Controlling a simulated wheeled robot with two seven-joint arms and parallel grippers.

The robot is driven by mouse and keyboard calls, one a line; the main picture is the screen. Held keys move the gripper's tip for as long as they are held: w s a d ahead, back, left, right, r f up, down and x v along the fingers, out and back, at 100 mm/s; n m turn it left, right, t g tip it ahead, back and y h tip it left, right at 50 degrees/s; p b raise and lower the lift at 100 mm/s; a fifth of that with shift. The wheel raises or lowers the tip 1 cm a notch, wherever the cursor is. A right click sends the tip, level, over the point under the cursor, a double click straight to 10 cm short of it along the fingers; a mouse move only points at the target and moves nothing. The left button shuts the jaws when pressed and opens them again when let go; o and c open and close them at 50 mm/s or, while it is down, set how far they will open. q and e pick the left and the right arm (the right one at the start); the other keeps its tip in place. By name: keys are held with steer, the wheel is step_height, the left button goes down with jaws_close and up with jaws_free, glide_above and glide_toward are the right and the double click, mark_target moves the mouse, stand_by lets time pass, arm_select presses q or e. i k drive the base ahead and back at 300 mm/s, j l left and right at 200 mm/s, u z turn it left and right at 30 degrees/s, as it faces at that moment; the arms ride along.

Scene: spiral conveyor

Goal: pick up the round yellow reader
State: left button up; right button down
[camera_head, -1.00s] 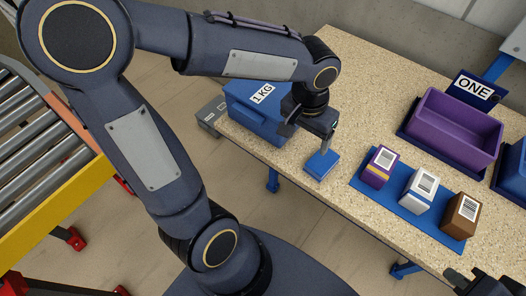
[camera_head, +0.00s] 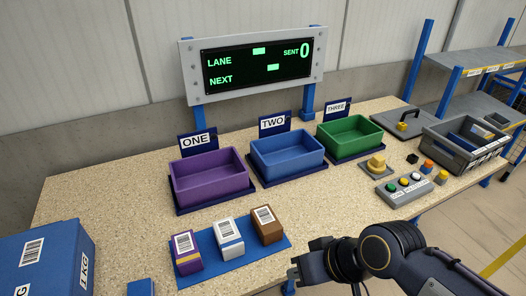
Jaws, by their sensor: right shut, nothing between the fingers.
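A rounded yellow object (camera_head: 376,162), which looks like the yellow reader, sits on a small grey stand (camera_head: 374,173) on the table, right of the blue bin. My right gripper (camera_head: 294,275) is at the table's front edge, shut and empty, to the left of and in front of the yellow object and apart from it. My left gripper is out of view.
Purple (camera_head: 210,176), blue (camera_head: 287,158) and green (camera_head: 349,139) bins stand at the back. Three labelled boxes lie on a blue mat (camera_head: 246,255). A button panel (camera_head: 402,187) and a grey crate (camera_head: 430,146) are at the right. A blue 1 KG box (camera_head: 48,262) is front left.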

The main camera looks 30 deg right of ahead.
mark_target(376, 165)
steer(key=z, duration=1.85)
steer(key=i+l+u, duration=0.1)
steer(key=i+l, duration=0.15)
steer(key=i+l+u, duration=0.1)
steer(key=l, duration=0.25)
steer(key=i+l+u, duration=0.1)
steer(key=i+l, duration=0.45)
steer(key=i+l+u, duration=0.15)
steer(key=l, duration=0.25)
steer(key=i+l+u, duration=0.1)
steer(key=i+l, duration=0.15)
steer(key=l, duration=0.15)
steer(key=i+l+u, duration=0.1)
steer(key=l, duration=0.25)
steer(key=i+l+u, duration=0.1)
steer(key=i+l, duration=0.15)
steer(key=l, duration=0.15)
